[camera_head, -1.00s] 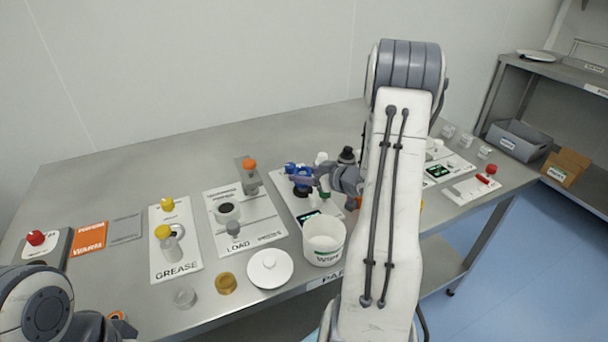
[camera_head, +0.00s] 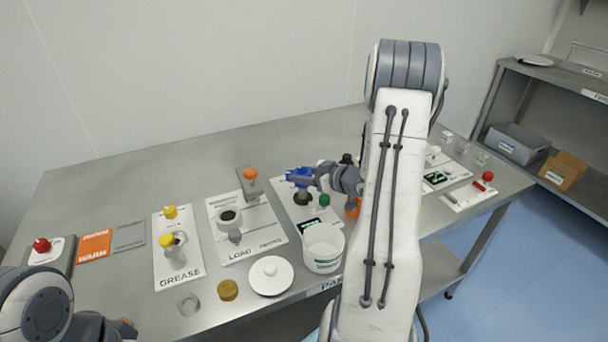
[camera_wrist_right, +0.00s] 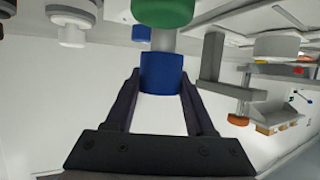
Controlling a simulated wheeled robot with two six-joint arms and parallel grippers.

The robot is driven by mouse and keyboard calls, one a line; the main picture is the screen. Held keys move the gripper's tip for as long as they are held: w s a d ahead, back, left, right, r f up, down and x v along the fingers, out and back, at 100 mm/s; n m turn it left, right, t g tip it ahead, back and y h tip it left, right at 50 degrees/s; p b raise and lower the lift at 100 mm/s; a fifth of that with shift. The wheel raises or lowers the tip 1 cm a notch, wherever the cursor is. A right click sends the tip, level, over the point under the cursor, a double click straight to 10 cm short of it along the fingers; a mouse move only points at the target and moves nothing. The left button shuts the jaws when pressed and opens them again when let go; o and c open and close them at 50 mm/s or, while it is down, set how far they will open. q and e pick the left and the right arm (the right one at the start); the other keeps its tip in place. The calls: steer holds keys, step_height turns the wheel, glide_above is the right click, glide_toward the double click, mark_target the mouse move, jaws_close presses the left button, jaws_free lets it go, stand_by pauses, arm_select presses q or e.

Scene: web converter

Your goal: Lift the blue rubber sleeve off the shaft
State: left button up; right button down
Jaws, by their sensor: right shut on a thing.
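The blue sleeve (camera_wrist_right: 161,73) sits between the two dark fingers of my right gripper (camera_wrist_right: 161,92) in the right wrist view, and the fingers are shut on it. In the head view the right gripper (camera_head: 300,178) is above the dark round base (camera_head: 303,198) on a white panel, with blue showing at its fingers.
A green knob (camera_head: 324,200) stands close to the right gripper. A white tub (camera_head: 323,247) is in front, beside a white lid (camera_head: 270,275). The orange-topped post (camera_head: 250,181) is to the left. The back left of the table is clear.

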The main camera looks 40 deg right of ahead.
steer(key=shift+r+p, duration=1.25)
steer(key=shift+r, duration=0.1)
steer(key=shift+r+p, duration=2)
